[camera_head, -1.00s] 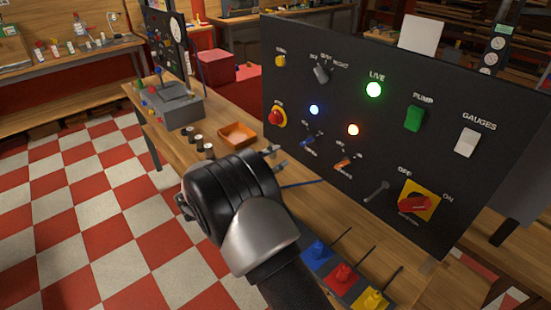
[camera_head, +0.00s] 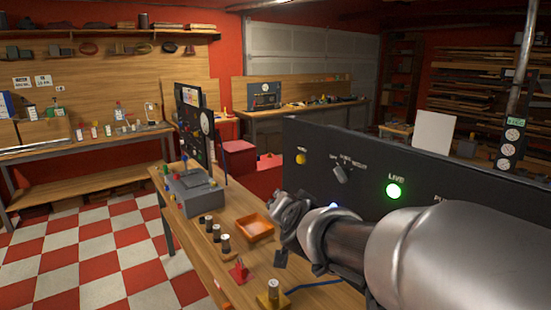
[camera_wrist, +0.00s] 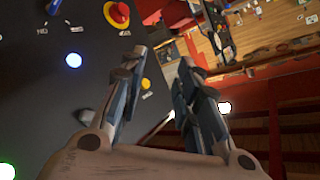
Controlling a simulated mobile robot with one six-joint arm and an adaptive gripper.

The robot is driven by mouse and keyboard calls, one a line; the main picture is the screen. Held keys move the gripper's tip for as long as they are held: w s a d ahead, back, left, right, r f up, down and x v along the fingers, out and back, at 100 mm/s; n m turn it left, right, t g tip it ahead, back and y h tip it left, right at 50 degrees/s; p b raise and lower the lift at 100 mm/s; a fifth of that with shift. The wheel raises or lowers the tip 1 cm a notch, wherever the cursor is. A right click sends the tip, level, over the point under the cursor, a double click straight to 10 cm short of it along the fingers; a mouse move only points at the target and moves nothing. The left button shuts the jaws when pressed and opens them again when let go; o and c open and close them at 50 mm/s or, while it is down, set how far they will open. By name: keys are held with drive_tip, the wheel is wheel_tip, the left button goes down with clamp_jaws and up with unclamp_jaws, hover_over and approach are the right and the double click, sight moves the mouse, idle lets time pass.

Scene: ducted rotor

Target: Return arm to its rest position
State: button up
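My gripper (camera_head: 284,212) is in front of the left part of the black control panel (camera_head: 310,145) in the head view, with my arm coming in from the lower right and covering much of the panel. In the wrist view my gripper's fingers (camera_wrist: 160,58) stand apart with nothing held between them. The panel (camera_wrist: 45,110) fills the left of that view, tilted. I cannot tell the exact gap between fingers and panel.
An orange tray (camera_head: 255,228), several dark cylinders and a grey box (camera_head: 194,193) stand on the wooden bench. The green LIVE lamp (camera_head: 394,190) is lit. A red stop button (camera_wrist: 118,14) shows in the wrist view. Checkered floor (camera_head: 95,245) lies open at left.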

drive_tip(key=s+d+f+n+g, duration=0.2)
drive_tip(key=s+d+f+g, duration=0.1)
drive_tip(key=s, duration=0.8)
drive_tip(key=s+d+f+n+g+h, duration=0.1)
drive_tip(key=s+d+f+n+g, duration=0.1)
drive_tip(key=s, duration=1)
drive_tip(key=s+d+f+n+g, duration=0.1)
drive_tip(key=s+d+f+g, duration=0.2)
drive_tip(key=s, duration=0.9)
drive_tip(key=d+f, duration=0.3)
drive_tip(key=d, duration=0.1)
drive_tip(key=shift+s+n+g+h, duration=0.2)
drive_tip(key=shift+n+g+h, duration=0.2)
